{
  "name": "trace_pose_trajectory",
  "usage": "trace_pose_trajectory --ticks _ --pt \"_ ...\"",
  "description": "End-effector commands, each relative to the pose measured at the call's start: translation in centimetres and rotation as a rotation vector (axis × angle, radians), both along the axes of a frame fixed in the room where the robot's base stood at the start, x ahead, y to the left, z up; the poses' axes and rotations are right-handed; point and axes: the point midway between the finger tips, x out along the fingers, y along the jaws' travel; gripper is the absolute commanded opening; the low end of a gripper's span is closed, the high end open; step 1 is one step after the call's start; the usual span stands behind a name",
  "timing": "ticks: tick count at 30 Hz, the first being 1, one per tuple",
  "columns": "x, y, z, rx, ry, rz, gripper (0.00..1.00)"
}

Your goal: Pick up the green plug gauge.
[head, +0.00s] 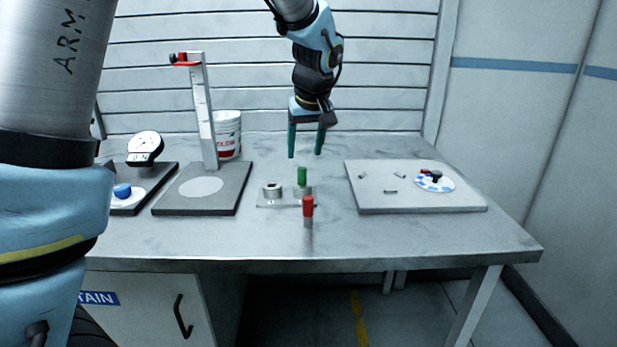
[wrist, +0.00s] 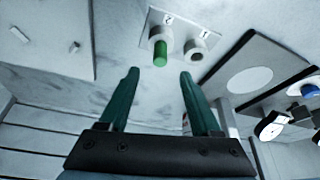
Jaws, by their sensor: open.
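The green plug gauge (head: 302,176) stands upright near the middle of the bench, its green handle on top. In the wrist view the green plug gauge (wrist: 160,54) sits at the place marked 2 on a small light plate (wrist: 176,18), beside a grey ring at the place marked 1. My gripper (head: 305,156) is open and empty, fingers pointing down, above and behind the gauge. In the wrist view my gripper (wrist: 160,72) has its two green fingertips apart, with the gauge showing beyond them, roughly between. The gauge's lower part is partly hidden in the head view.
A red-handled gauge (head: 308,208) stands just in front of the green one. The grey ring (head: 272,189) is to the left. A height gauge (head: 203,110) on a dark base and a white bucket (head: 229,135) stand further left. A grey plate (head: 415,201) with small parts lies right.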

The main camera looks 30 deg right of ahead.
Motion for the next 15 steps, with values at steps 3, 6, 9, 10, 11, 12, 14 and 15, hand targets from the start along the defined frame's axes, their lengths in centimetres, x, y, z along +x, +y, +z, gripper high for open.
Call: trace_pose_trajectory --ticks 3,6,9,10,11,12,14,15 --pt "0.7 0.0 -1.6 0.002 0.001 0.001 0.65" --pt "1.0 -0.1 -2.4 0.001 0.001 0.000 0.65" --pt "1.2 -0.1 -2.9 0.001 0.001 0.000 0.65" --pt "1.3 -0.1 -3.1 0.002 0.002 0.001 0.65" --pt "1.4 -0.2 -3.4 0.002 0.003 0.001 0.65" --pt "1.5 -0.2 -3.9 0.004 0.003 0.000 0.65" --pt "1.8 -0.3 -4.7 0.004 0.003 -0.001 0.65" --pt "2.0 -0.3 -5.2 0.004 0.003 0.000 0.65"
